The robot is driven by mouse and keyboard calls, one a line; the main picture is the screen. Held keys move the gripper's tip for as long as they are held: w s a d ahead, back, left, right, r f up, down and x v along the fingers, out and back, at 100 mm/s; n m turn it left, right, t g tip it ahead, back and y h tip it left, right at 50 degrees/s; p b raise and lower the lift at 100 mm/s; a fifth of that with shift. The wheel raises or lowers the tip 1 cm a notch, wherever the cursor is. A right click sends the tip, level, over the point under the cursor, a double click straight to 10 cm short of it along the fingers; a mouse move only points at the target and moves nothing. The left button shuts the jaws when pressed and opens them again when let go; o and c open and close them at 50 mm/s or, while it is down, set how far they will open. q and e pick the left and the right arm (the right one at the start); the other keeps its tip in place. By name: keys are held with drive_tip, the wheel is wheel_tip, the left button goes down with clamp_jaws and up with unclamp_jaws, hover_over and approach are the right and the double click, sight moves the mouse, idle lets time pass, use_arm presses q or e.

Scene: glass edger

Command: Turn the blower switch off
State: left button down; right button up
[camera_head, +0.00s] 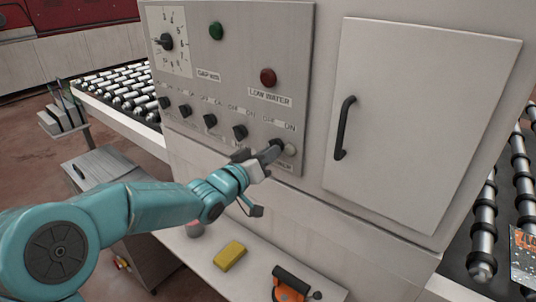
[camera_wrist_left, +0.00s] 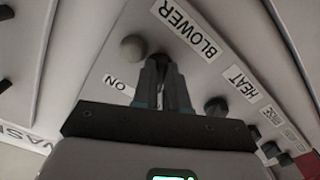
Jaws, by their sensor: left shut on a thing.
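The blower switch (camera_head: 278,144) is the dark knob at the right end of the switch row on the grey control panel (camera_head: 235,100). My left gripper (camera_head: 268,156) reaches it from the front left and is shut on it. In the left wrist view the fingertips of my left gripper (camera_wrist_left: 164,72) close around the dark blower switch (camera_wrist_left: 158,59), under the BLOWER label (camera_wrist_left: 185,27). An ON label (camera_wrist_left: 119,86) shows beside the fingers. The fingers hide most of the knob, so its exact angle cannot be told. My right gripper is not in view.
A pale round lamp (camera_head: 290,149) sits right beside the blower switch. The HEAT knob (camera_wrist_left: 216,106) is its near neighbour. A cabinet door with a black handle (camera_head: 344,127) is to the right. A yellow block (camera_head: 230,255) lies on the ledge below.

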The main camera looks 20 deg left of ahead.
use_arm(q)
drive_tip(key=shift+n, duration=0.6)
drive_tip(key=c, duration=1.2)
unclamp_jaws()
drive_tip(key=shift+o, duration=0.2)
drive_tip(key=shift+s, duration=0.1)
drive_tip(key=b+v, duration=0.2)
drive_tip(key=v, duration=1.4)
